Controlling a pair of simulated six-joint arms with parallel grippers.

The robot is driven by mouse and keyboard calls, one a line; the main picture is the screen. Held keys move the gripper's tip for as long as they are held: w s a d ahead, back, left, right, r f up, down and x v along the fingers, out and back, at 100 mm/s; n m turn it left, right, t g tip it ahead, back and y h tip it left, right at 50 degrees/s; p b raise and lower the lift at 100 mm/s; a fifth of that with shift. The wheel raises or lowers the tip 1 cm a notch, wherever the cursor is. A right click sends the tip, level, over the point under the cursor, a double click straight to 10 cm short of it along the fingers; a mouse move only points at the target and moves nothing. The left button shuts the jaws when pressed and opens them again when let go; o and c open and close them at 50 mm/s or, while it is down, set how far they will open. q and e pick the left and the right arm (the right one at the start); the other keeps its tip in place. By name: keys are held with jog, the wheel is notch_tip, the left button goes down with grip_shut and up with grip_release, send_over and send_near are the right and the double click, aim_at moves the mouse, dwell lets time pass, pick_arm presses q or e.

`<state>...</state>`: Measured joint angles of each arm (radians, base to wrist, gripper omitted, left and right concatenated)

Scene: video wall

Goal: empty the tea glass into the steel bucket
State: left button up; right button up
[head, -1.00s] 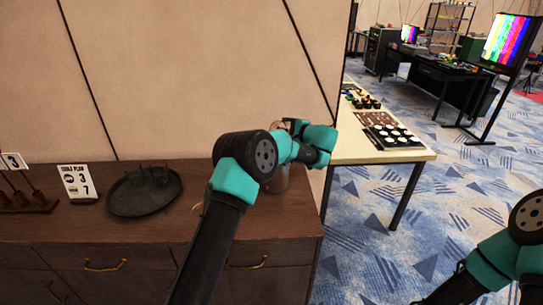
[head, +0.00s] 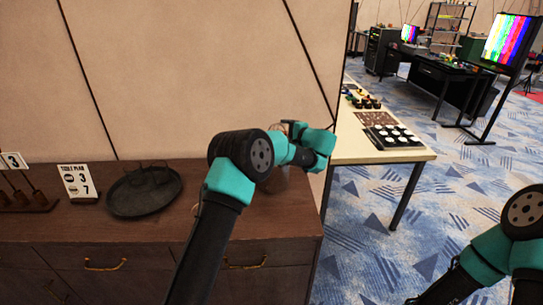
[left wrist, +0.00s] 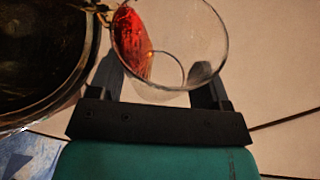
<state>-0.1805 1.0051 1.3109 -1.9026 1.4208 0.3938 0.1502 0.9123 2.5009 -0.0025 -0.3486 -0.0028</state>
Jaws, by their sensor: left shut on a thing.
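The tea glass (left wrist: 188,75) is clear and round-mouthed, and my left gripper (left wrist: 160,85) holds it between its two fingers in the left wrist view. Red tea (left wrist: 132,40) lies against the glass's left wall, on the bucket's side, so the glass looks tilted. The steel bucket (left wrist: 88,85) shows at the left of that view, with a shiny rim and dark inside. The glass's mouth is close to the bucket's rim. In the head view my left gripper (head: 295,128) is above the cabinet's right end, and my arm hides most of the glass and bucket. My right gripper is out of view.
The brown cabinet (head: 110,235) carries a round dark tray (head: 145,195), a sign card (head: 77,182) and a wooden rack (head: 28,203) at the left. A pale table (head: 380,155) with small items stands beyond its right end. The wall is close behind.

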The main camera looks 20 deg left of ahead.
pick_arm(q)
jog(key=shift+s+f+n, duration=0.1)
jog(key=shift+s+n, duration=0.2)
jog(key=shift+s, duration=0.05)
jog(key=shift+s+a+r+n+t+y, duration=0.1)
jog(key=shift+s+r+n+t+y, duration=0.25)
jog(key=shift+n, duration=0.35)
dwell(0.6)
